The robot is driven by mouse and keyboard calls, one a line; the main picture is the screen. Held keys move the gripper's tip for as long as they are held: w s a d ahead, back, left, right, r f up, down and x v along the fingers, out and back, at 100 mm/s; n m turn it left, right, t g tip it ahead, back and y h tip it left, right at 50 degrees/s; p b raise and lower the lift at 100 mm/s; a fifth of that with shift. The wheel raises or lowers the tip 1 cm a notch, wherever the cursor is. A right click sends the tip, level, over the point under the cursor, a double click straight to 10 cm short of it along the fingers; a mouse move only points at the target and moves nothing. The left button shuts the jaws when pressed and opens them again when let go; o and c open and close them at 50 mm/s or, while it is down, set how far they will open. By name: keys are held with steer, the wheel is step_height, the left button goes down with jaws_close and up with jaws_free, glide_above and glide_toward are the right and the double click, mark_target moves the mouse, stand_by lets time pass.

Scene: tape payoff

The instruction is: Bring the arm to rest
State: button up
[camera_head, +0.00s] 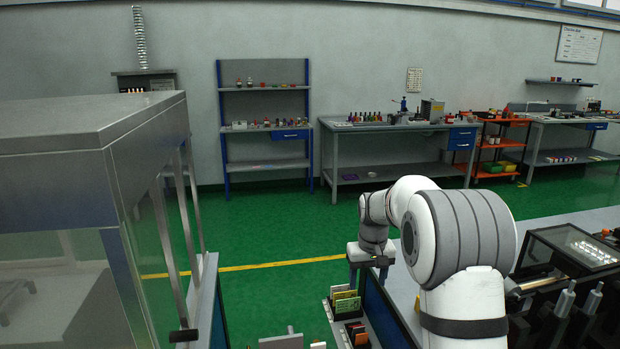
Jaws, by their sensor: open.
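My white and grey arm rises in the right half of the head view and reaches back and to the left. Its end, my gripper (368,265), points down near the left edge of a grey bench top and is open. It is small in the picture, and I see nothing held between its fingers. Below and in front of it is a tray (337,327) with upright coloured packets (346,304).
A glass-sided cabinet (60,160) fills the left. Dark machinery (570,255) stands close at right. Behind are a blue-framed shelf (262,165), a workbench (400,125) and an orange cart (495,145). The green floor (270,220) between is clear.

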steer(key=s+r, duration=0.4)
steer(key=s, duration=0.5)
steer(key=s+r+t, duration=0.1)
steer(key=s+r, duration=0.3)
steer(key=s, duration=0.5)
steer(key=shift+m+p, duration=0.3)
steer(key=shift+m+t, duration=0.4)
steer(key=s, duration=0.5)
steer(key=s+f, duration=0.1)
steer(key=s, duration=0.9)
steer(key=shift+s+d+f, duration=0.15)
steer(key=shift+s+f, duration=0.05)
steer(key=shift+s, duration=0.1)
steer(key=shift+c, duration=0.2)
steer(key=shift+s+f, duration=0.1)
steer(key=shift+s, duration=0.05)
steer(key=shift+c, duration=0.8)
steer(key=c, duration=0.3)
